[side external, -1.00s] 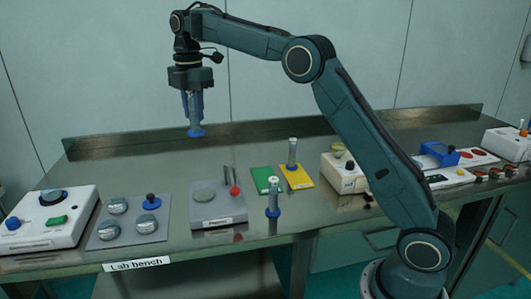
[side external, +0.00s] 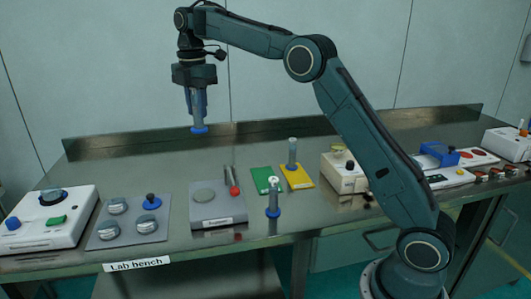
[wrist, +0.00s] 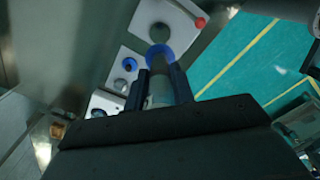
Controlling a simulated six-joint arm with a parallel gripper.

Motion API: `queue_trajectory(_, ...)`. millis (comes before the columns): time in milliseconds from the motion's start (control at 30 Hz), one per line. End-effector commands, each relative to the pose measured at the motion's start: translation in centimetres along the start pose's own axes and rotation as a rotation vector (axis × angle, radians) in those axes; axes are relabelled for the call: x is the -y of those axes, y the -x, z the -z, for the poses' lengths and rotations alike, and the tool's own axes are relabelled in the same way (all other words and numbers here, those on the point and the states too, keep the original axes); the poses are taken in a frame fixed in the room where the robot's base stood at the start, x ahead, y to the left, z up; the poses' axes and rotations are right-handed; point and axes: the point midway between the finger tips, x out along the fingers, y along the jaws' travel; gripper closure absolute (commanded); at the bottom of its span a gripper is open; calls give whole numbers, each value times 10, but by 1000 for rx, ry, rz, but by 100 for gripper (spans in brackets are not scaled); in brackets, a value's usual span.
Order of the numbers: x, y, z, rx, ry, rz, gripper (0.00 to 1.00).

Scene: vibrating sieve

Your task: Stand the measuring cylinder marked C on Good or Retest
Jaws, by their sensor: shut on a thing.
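My gripper (side external: 199,104) is shut on a measuring cylinder (side external: 200,129) with a blue foot and holds it upright, high above the back of the bench. The held cylinder also shows between the fingers in the wrist view (wrist: 158,53). A second cylinder (side external: 292,154) stands on the yellow card (side external: 299,182). A third cylinder (side external: 273,199) with a blue foot stands on the bare bench in front of the cards. The green card (side external: 262,187) beside the yellow one is empty. I cannot read any letter on the cylinders or any words on the cards.
A grey device (side external: 218,212) with a round plate and red knob lies left of the cards. A grey tray (side external: 106,238) with several metal weights and a white device (side external: 30,237) stand further left. A cream box (side external: 340,180) stands right of the cards.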

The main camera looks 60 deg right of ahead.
Motion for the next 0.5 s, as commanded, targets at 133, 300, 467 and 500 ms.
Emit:
queue_trajectory(133,6,-2,-27,0,-6,-1,100)
queue_trajectory(300,22,-6,-73,0,-9,0,100)
queue_trajectory(467,45,-11,-124,0,-10,0,100)
queue_trajectory(500,52,-12,-136,0,-10,-1,100)
